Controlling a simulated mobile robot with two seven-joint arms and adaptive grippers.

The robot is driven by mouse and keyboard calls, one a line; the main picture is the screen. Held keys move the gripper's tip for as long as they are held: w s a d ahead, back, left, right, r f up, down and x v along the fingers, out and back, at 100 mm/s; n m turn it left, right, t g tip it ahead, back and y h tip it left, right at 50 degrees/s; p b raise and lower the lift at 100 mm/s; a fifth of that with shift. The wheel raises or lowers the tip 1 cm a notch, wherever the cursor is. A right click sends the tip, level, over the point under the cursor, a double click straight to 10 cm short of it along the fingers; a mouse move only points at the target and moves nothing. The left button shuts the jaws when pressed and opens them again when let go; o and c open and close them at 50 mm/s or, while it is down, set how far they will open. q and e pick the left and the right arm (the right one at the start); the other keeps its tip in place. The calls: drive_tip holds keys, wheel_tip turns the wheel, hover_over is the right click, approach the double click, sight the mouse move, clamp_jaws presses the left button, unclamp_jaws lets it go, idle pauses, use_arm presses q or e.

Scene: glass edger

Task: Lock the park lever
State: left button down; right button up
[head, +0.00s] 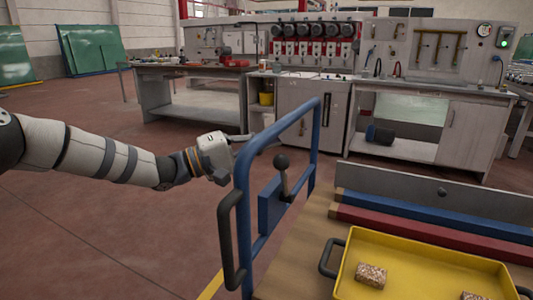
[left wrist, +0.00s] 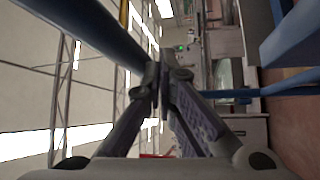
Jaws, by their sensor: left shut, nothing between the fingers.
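The park lever (head: 283,172) is a dark stick with a round black ball knob, standing nearly upright on a blue plate (head: 270,207). The plate sits inside the blue tube frame (head: 243,205) of the cart. My left gripper (head: 241,139) comes in from the left and is at the frame's near upper corner, left of the lever and apart from it. Its tips are partly hidden by the blue tube. In the left wrist view the fingers (left wrist: 160,82) meet with nothing between them. I cannot make out the lever there. My right gripper is not in view.
A black handle (head: 228,240) sticks out from the frame's left post. The cart carries a yellow tray (head: 420,262) with cork-like blocks, beside blue and red bars. Grey workbenches (head: 310,110) stand behind. The floor at left is clear. Blue tube passes close by in the left wrist view (left wrist: 90,25).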

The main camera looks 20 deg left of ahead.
sight(285, 178)
use_arm(q)
drive_tip(key=s, duration=0.1)
drive_tip(key=s+d, duration=0.1)
drive_tip(key=s+p, duration=0.1)
drive_tip(key=shift+s+d+f, duration=0.25)
drive_tip(key=shift+s+f, duration=0.05)
drive_tip(key=shift+f, duration=0.1)
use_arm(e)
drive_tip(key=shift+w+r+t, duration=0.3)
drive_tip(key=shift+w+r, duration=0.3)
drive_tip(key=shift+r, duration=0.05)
use_arm(q)
drive_tip(key=shift+f, duration=0.1)
drive_tip(key=shift+s+f+m, duration=0.1)
drive_tip(key=shift+s+m, duration=0.3)
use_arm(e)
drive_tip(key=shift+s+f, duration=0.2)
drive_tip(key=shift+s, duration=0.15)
